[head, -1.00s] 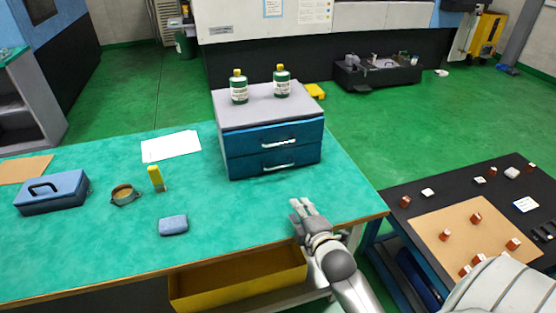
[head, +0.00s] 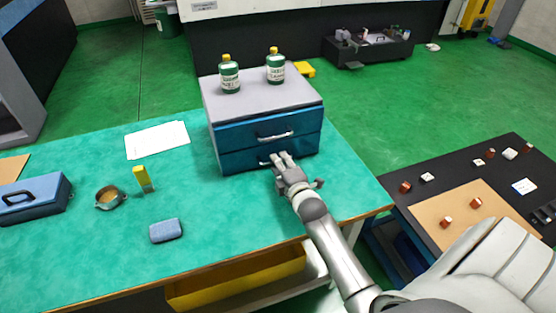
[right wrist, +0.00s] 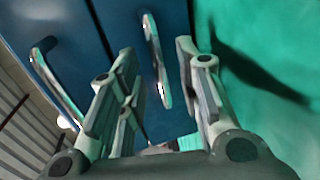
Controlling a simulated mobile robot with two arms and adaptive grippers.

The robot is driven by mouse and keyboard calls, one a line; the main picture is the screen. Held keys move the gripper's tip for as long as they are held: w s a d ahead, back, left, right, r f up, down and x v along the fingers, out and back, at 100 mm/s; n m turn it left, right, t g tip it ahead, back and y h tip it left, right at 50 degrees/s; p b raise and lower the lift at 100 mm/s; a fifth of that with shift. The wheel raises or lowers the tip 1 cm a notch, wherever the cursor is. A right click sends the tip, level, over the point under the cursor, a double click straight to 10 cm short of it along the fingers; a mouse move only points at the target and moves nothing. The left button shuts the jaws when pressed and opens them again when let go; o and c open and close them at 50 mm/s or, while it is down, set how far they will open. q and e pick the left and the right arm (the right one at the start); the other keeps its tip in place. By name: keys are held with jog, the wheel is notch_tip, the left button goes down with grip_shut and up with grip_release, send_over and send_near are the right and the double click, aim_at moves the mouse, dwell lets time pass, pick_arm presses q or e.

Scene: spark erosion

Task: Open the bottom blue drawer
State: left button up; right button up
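A small grey-topped cabinet with two blue drawers stands on the green bench. The bottom blue drawer (head: 238,159) is closed, and its metal handle (head: 263,162) is partly hidden behind my right fingers. The top blue drawer (head: 240,137) is closed too, with its own handle (head: 275,137). My right gripper (head: 283,157) is at the front of the bottom drawer. In the right wrist view the gripper (right wrist: 156,58) is open, with the bottom handle (right wrist: 154,55) between its fingers and gaps beside it. The top handle (right wrist: 52,80) lies outside the left finger. My left gripper is not in view.
Two green bottles (head: 230,77) (head: 275,68) stand on the cabinet (head: 255,100). A blue sponge-like block (head: 166,230), a yellow item (head: 143,178), a ring-shaped object (head: 109,198) and a blue box (head: 35,197) lie left. The bench (head: 215,260) is clear before the cabinet.

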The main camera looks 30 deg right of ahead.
jog(key=x, duration=0.2)
jog(key=shift+w, duration=0.25)
jog(key=c, duration=0.5)
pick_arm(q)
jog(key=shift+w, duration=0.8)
pick_arm(e)
grip_shut()
